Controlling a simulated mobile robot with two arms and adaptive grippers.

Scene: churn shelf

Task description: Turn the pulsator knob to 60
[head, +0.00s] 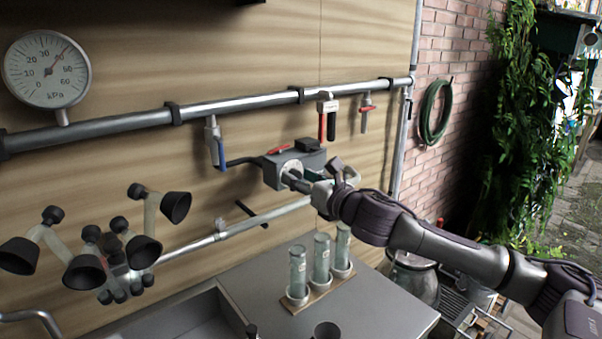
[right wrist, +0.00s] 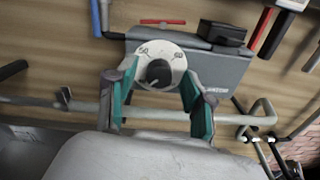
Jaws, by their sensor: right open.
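The pulsator is a grey box (head: 310,160) on the wooden wall below the pipe, with a white round dial facing out. In the right wrist view the dial (right wrist: 174,65) carries numbers that look like 50 at upper left and 60 at upper right. The black pulsator knob (right wrist: 159,73) sits at its centre; I cannot tell exactly where it points. My right gripper (right wrist: 158,98) is open, its teal-lined fingers on either side of the dial's lower part, and I see no grip on the knob. In the head view the right gripper (head: 306,187) partly hides the dial. My left gripper is not in view.
A pressure gauge (head: 47,69) and several valves hang along the steel pipe (head: 245,103). A milking cluster (head: 118,255) hangs at left. Glass tubes (head: 298,272) stand on the metal counter (head: 375,318) below. A lower pipe (right wrist: 60,104) runs behind the fingers.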

